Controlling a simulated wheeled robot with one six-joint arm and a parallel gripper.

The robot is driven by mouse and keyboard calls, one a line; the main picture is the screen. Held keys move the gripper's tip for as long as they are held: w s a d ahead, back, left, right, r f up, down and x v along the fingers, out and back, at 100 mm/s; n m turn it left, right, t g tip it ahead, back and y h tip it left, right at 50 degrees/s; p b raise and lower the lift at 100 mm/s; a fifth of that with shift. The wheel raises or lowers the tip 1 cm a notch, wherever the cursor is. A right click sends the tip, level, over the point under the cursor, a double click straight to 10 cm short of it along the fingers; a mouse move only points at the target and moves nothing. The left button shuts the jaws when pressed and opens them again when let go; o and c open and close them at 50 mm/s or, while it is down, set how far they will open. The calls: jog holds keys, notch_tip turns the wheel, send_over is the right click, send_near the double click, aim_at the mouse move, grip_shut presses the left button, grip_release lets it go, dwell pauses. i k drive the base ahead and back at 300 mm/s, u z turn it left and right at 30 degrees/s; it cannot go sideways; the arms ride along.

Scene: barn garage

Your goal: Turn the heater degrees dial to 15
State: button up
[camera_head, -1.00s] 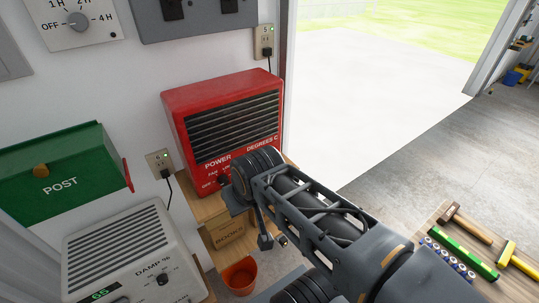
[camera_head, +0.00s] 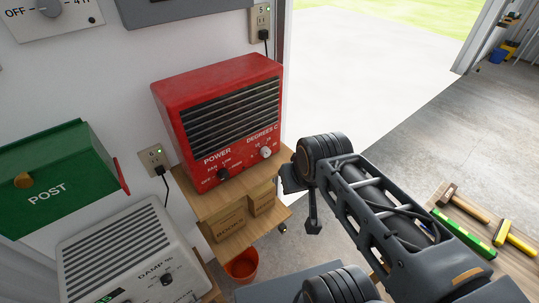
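The red heater (camera_head: 215,120) stands on a small wooden shelf unit (camera_head: 200,205) against the wall. Its front has a black grille, a dark power knob (camera_head: 224,173) at lower left and a pale degrees C dial (camera_head: 265,152) at lower right. The dial is uncovered, but its small numbers and pointer are too small to read surely. My gripper (camera_head: 300,195) is to the right of the heater, apart from the dial, partly hidden behind my wrist. Whether its fingers are open or shut does not show clearly.
A green post box (camera_head: 60,170) and a white damp meter unit (camera_head: 120,250) are at left. Open floor lies beyond my arm.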

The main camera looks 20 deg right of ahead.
aim_at(265, 152)
jog(key=k, duration=1.2)
jog(key=u, duration=0.55)
jog(key=i, duration=1.4)
jog(key=z, duration=0.6)
